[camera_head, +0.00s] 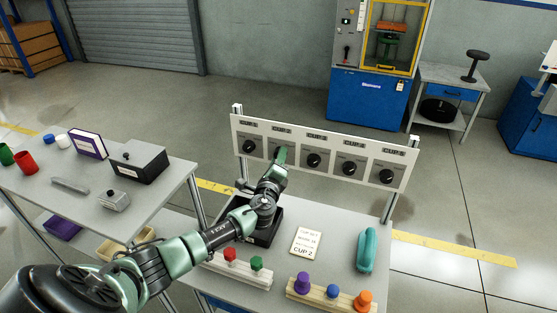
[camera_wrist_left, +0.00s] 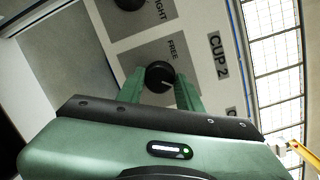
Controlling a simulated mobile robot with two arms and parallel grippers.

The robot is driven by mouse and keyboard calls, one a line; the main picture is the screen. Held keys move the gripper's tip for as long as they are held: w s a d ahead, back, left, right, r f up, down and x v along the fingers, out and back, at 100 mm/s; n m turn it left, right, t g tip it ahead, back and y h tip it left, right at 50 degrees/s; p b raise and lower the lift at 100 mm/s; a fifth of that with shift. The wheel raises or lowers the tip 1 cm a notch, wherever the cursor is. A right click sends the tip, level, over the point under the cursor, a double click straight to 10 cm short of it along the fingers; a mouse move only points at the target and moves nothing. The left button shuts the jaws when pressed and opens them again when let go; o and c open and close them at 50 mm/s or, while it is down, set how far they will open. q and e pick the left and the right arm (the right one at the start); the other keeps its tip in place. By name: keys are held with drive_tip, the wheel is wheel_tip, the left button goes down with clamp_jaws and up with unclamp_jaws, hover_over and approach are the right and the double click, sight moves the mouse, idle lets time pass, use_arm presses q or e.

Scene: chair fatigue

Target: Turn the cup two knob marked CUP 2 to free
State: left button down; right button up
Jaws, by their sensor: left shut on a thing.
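The upright white panel (camera_head: 325,135) carries a row of black knobs on grey plates under CUP labels. The CUP 2 knob (camera_wrist_left: 159,74) is round and black, with a small pale mark on its face. The word FREE is printed on its plate beside it, and the CUP 2 label (camera_wrist_left: 217,55) shows to the right in the left wrist view. My left gripper (camera_head: 280,154) is at this knob, its two green fingers shut on the knob's sides. In the head view the gripper hides the knob. My right gripper is not in view.
Neighbouring knobs (camera_head: 249,147) and (camera_head: 314,160) sit close on both sides. Below the panel, the table holds a CUP 2 card (camera_head: 306,243), a teal handset-like object (camera_head: 367,250) and wooden strips (camera_head: 236,271) with coloured pegs. A side table (camera_head: 85,200) stands left.

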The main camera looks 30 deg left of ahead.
use_arm(q)
drive_tip(key=shift+s+a+n+g+h+p, duration=0.15)
drive_tip(key=shift+n+h, duration=0.3)
drive_tip(key=shift+n, duration=2.1)
drive_tip(key=shift+w+n+g+h+p, duration=0.15)
drive_tip(key=shift+n+h, duration=0.25)
drive_tip(key=shift+n, duration=2.1)
drive_tip(key=shift+s+a+n+g+h+p, duration=0.1)
drive_tip(key=shift+n+h+p, duration=0.25)
drive_tip(key=shift+n, duration=2.2)
drive_tip(key=shift+h, duration=0.3)
drive_tip(key=c, duration=0.9)
unclamp_jaws()
drive_tip(key=shift+r, duration=0.1)
